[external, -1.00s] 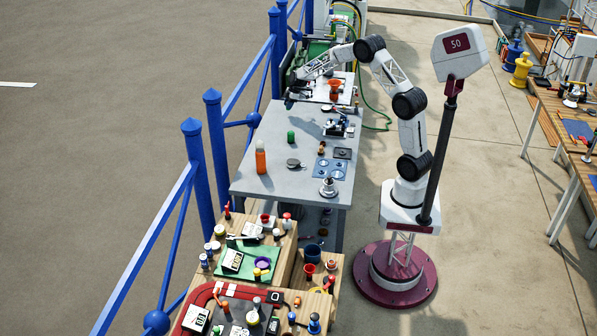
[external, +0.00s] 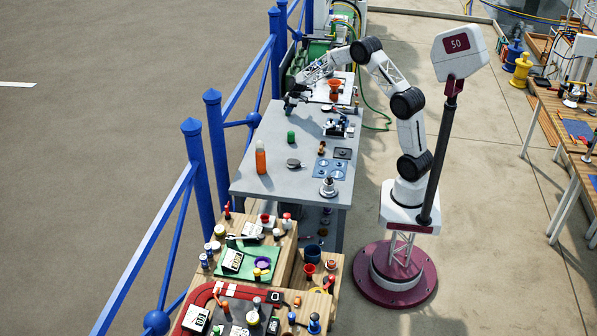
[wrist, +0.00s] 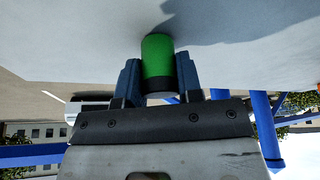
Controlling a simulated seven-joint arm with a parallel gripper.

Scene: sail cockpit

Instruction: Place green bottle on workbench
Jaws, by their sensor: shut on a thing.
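My gripper (external: 290,105) is at the far left end of the grey workbench (external: 262,180) in the external view. In the wrist view my gripper (wrist: 158,82) has its two blue fingers on either side of a bright green bottle (wrist: 157,57) with a dark end, and is shut on it. The grey surface and a shadow fill the area beyond the bottle. In the external view the held bottle is too small and dark to make out, and I cannot tell whether it touches the bench.
A separate green cylinder (external: 291,136) and an orange bottle (external: 260,158) stand on the bench. A dark disc (external: 294,163), a blue plate (external: 331,169) and a black-and-white device (external: 336,127) lie there too. A blue railing (external: 213,150) runs along the left side.

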